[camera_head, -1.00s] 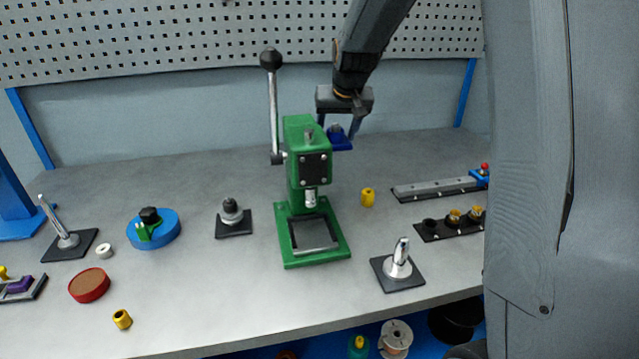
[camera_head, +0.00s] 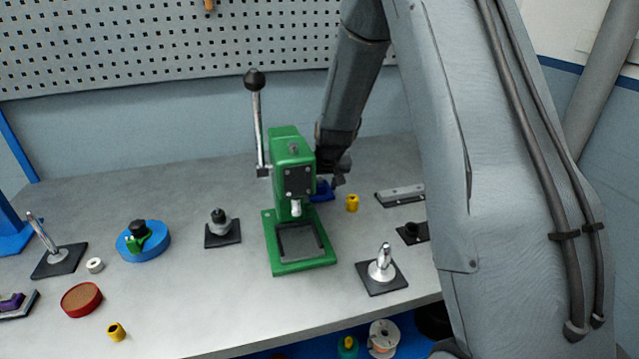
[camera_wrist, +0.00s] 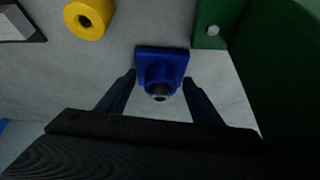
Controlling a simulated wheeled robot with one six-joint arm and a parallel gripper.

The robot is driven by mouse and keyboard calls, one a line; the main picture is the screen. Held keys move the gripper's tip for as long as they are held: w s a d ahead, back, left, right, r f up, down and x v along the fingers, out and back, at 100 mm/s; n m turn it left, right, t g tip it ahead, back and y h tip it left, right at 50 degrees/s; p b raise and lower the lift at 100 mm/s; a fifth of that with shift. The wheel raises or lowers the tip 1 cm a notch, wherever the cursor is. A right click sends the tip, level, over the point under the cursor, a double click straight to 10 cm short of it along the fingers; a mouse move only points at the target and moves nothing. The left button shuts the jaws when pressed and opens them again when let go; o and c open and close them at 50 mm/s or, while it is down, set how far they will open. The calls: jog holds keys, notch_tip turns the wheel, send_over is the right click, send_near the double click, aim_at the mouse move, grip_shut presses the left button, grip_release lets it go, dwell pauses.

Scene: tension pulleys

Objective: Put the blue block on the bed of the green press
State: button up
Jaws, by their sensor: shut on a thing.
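The blue block (camera_head: 322,192) shows beside the right rear of the green press (camera_head: 292,165), partly hidden by the press and my gripper. In the wrist view the blue block (camera_wrist: 162,70) has a square base and a raised round part with a dark hole. My gripper (camera_wrist: 160,98) is shut on it, a finger on each side. In the head view my gripper (camera_head: 330,180) is low behind the press's right side. The bed (camera_head: 301,241) of the press is a bare framed plate at its front. I cannot tell whether the block touches the table.
A yellow bushing (camera_head: 352,203) stands close to the right of the block. A black plate with a metal post (camera_head: 382,268) is right of the press. A dark knobbed piece (camera_head: 221,226) is on its left. The press lever (camera_head: 258,120) stands upright.

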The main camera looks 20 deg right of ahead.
jog(key=o, duration=1.7)
jog(key=shift+s+r, duration=0.15)
jog(key=shift+r, duration=0.35)
jog(key=b+v, duration=0.1)
jog(key=v, duration=0.5)
jog(key=shift+s+b, duration=0.1)
jog(key=shift+b, duration=0.2)
jog(key=shift+s+r, duration=0.2)
jog(key=shift+r, duration=0.2)
jog(key=c, duration=0.5)
jog(key=p+v, duration=0.3)
jog(key=w+p+v, duration=0.1)
jog(key=p+v, duration=0.2)
jog(key=r+p+v, duration=0.1)
jog(key=p+v, duration=0.2)
jog(key=shift+w+d, duration=0.15)
jog(key=shift+w, duration=0.3)
